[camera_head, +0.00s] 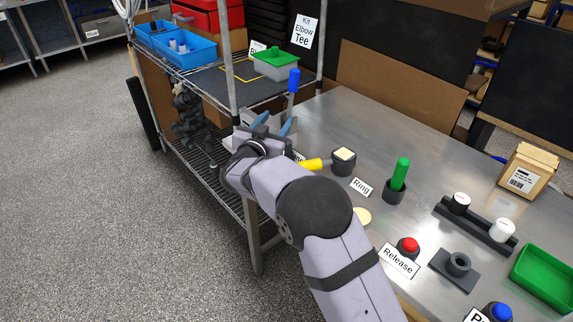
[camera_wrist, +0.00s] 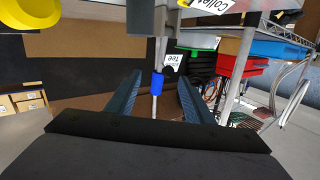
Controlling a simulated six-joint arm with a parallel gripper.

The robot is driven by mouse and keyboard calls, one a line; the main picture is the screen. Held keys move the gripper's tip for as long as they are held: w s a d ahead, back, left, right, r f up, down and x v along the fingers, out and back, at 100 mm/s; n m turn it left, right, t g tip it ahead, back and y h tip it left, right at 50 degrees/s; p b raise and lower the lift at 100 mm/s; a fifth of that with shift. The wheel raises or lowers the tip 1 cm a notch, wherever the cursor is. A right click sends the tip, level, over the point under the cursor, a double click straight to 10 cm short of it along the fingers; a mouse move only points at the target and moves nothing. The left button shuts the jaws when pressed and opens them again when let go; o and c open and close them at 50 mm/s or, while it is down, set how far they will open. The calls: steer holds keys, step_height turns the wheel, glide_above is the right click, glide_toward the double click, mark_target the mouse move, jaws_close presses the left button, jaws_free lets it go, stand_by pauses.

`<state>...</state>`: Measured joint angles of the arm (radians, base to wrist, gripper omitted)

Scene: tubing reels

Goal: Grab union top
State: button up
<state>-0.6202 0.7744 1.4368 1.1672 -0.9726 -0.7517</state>
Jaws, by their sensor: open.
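My gripper (camera_head: 275,122) is open above the shelf side of the steel table. In the wrist view its two dark blue fingers (camera_wrist: 160,76) stand apart. A blue cylinder on a thin pale rod (camera_wrist: 157,86) shows between them; whether it lies within their reach is unclear. The same blue cylinder (camera_head: 294,80) stands upright just beyond the fingers in the head view. No part is labelled as the union top, so I cannot tell which it is. A black-bodied fitting (camera_head: 460,202) and a white fitting (camera_head: 502,230) sit on a dark rail at the right.
A green post (camera_head: 400,174), a pale-topped dark block (camera_head: 343,160) and a red button (camera_head: 408,245) stand on the table. A green tray (camera_head: 547,279) and cardboard box (camera_head: 526,170) are at right. A green-and-grey bin (camera_head: 275,64) sits on the shelf.

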steer(key=s+f+m+h+b, duration=0.1)
steer(key=s+f+h, duration=0.1)
steer(key=s+a+f+m+g+h+b, duration=0.1)
steer(key=s+f+h, duration=0.1)
steer(key=f, duration=0.1)
steer(key=s+f+m+g+h+b, duration=0.1)
steer(key=s+f+h, duration=0.1)
steer(key=shift+a+f, duration=0.25)
steer(key=shift+f, duration=0.15)
steer(key=shift+s+a+f, duration=0.1)
steer(key=shift+a+f, duration=0.1)
steer(key=shift+f, duration=0.05)
steer(key=shift+d+p+x, duration=0.25)
steer(key=shift+p+x, duration=0.4)
steer(key=shift+x, duration=3.05)
steer(key=shift+s+r, duration=0.2)
steer(key=c, duration=1.1)
steer(key=shift+c, duration=0.2)
